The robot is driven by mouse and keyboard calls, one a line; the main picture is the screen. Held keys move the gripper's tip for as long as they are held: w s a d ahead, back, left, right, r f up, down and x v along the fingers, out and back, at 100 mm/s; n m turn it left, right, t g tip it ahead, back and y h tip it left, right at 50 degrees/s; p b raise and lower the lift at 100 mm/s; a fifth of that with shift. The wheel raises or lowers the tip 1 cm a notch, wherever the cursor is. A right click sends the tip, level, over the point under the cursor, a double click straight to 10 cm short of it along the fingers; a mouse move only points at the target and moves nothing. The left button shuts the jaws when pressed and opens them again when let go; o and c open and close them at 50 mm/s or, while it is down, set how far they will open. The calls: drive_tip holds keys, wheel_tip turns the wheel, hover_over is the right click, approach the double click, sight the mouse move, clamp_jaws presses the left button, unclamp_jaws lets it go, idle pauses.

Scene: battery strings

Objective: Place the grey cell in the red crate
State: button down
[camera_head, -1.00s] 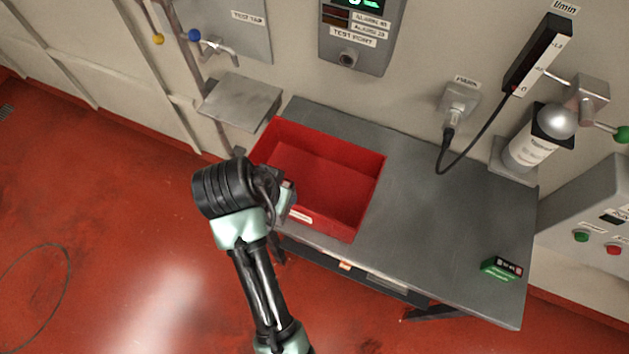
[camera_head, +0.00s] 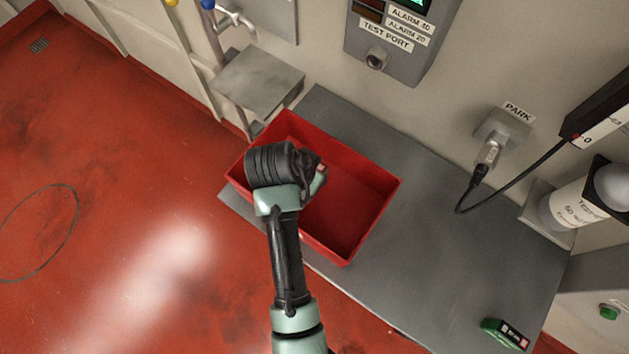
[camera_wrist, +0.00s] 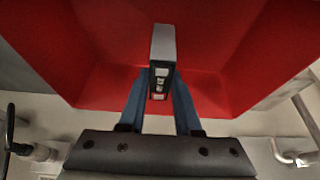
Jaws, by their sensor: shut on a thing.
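The red crate (camera_head: 375,190) stands open and empty-looking on the grey bench, in the head view. My gripper (camera_wrist: 160,95) is shut on the grey cell (camera_wrist: 163,45), which has a grey side and a dark labelled end, in the wrist view. The cell sits between the two blue fingers, with the crate's red floor and walls (camera_wrist: 90,40) behind it. In the head view my wrist is over the left part of the crate and hides most of the gripper and the cell. I cannot tell whether the cell touches the crate floor.
A green cell (camera_head: 505,334) lies at the bench's (camera_head: 450,230) front right corner. A cable runs from the PARK socket (camera_head: 502,130) to the right.

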drive_tip(key=shift+f, duration=2.5)
drive_tip(key=shift+f, duration=0.1)
drive_tip(key=c, duration=0.6)
unclamp_jaws()
